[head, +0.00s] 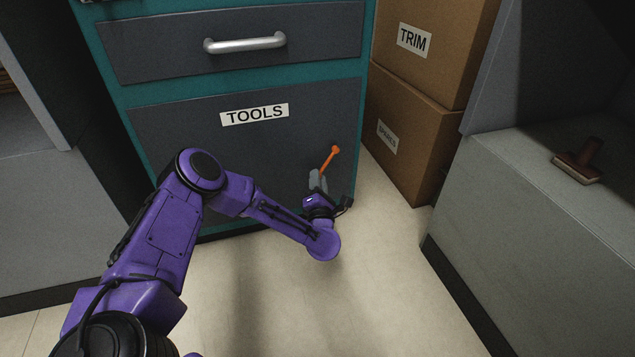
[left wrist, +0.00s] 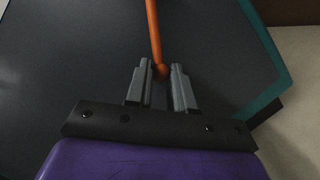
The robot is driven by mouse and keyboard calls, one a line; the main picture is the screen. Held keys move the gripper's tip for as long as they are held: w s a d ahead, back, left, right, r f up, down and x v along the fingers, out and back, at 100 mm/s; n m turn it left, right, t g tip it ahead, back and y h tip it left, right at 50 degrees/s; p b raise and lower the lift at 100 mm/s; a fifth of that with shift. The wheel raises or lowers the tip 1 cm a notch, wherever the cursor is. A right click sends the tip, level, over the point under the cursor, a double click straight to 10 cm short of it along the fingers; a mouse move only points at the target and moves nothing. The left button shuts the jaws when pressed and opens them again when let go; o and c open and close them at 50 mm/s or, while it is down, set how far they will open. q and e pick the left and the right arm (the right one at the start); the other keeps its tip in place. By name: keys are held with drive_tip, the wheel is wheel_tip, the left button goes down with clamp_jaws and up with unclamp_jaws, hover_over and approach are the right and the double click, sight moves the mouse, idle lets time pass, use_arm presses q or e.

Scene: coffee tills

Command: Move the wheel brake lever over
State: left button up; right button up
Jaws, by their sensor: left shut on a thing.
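The wheel brake lever (head: 330,157) is a thin orange rod with a round knob at its upper end. It is at the lower right of the teal and grey tool cabinet (head: 180,148), and it leans up to the right in the head view. My left gripper (head: 318,178) is at the lever's lower part. In the left wrist view the orange rod (left wrist: 153,32) runs down to a rounded orange end between the two grey fingers (left wrist: 161,75), which are shut on it. The lever's mount is hidden by the gripper. My right gripper is not in view.
Cardboard boxes marked TRIM (head: 455,45) and SPARES (head: 405,130) stand right of the cabinet. A grey counter (head: 540,215) with a brown tamper-like object (head: 578,162) is at the right. The pale floor (head: 370,290) in front is clear.

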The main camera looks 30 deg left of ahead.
use_arm(q)
drive_tip(key=shift+o, duration=0.2)
drive_tip(key=shift+w+d+f+b, duration=0.5)
drive_tip(key=shift+w+f+b, duration=0.15)
drive_tip(key=shift+b, duration=0.2)
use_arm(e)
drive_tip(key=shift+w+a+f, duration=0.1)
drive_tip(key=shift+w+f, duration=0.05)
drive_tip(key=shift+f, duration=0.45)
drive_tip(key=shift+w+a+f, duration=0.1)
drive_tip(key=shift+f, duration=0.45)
use_arm(q)
drive_tip(key=shift+w+d+f+b, duration=0.1)
drive_tip(key=shift+w+d+b, duration=0.15)
drive_tip(key=shift+b, duration=0.05)
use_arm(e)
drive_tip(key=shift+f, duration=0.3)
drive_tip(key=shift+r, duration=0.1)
use_arm(q)
drive_tip(key=o, duration=0.9)
drive_tip(key=shift+d, duration=0.1)
